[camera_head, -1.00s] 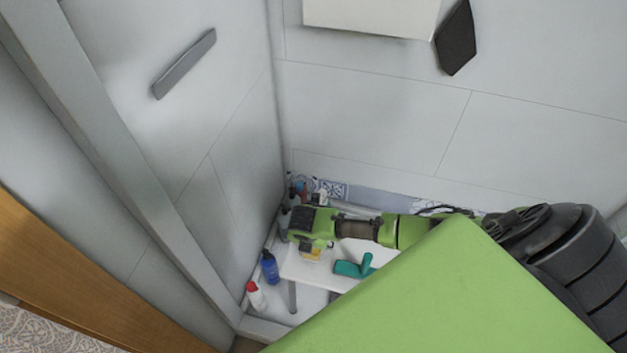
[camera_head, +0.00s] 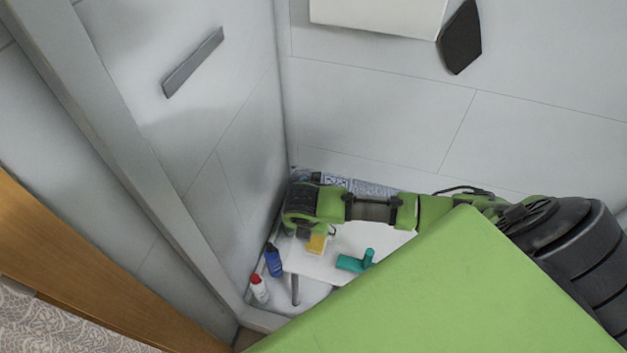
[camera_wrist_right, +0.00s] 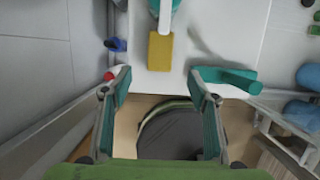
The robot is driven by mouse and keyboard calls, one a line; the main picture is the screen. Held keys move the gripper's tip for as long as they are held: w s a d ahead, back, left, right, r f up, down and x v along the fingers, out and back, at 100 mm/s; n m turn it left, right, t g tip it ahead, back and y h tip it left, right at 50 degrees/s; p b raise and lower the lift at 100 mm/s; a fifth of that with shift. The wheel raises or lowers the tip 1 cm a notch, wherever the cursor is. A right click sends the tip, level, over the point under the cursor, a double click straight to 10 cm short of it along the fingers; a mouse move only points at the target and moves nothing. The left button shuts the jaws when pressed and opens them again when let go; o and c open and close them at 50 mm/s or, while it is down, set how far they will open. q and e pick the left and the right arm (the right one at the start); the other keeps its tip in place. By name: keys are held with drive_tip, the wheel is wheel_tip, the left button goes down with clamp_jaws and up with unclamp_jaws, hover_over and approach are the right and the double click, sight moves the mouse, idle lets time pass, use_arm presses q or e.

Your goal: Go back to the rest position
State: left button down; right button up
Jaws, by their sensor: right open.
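My right arm comes in from the right in the head view, and its end sits over the left part of a small white shelf top (camera_head: 315,266). Its fingers cannot be made out there. In the right wrist view my right gripper (camera_wrist_right: 160,84) is open, with nothing between its fingers. A yellow block (camera_wrist_right: 160,51) lies on the white top just beyond the fingertips; it also shows in the head view (camera_head: 317,243). A teal T-shaped object (camera_head: 356,262) lies on the same top; part of it shows beside the right finger (camera_wrist_right: 232,79). My left gripper is in neither view.
A blue bottle (camera_head: 273,261) and a white bottle with a red cap (camera_head: 259,289) stand left of the white top, near the wall. Grey walls (camera_head: 215,150) enclose the corner closely. A wooden edge (camera_head: 110,290) runs along the lower left.

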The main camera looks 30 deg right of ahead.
idle(0.3)
drive_tip(key=s+a+r+m+y, duration=0.4)
drive_tip(key=s+a+m, duration=0.4)
drive_tip(key=a+m, duration=0.35)
drive_tip(key=s+d+r+m+t+h, duration=0.1)
drive_tip(key=s+d+r+m, duration=0.1)
drive_tip(key=s+d+m, duration=0.3)
drive_tip(key=s+d+r+m, duration=0.1)
drive_tip(key=s+r+m, duration=0.15)
drive_tip(key=m, duration=0.45)
drive_tip(key=s+f+g, duration=0.1)
drive_tip(key=s+f, duration=0.2)
drive_tip(key=f, duration=2.4)
drive_tip(key=s+d+f+g, duration=0.1)
drive_tip(key=s+d+f, duration=0.2)
drive_tip(key=s+f, duration=1.2)
drive_tip(key=shift+s+f, duration=0.4)
drive_tip(key=shift+s, duration=0.6)
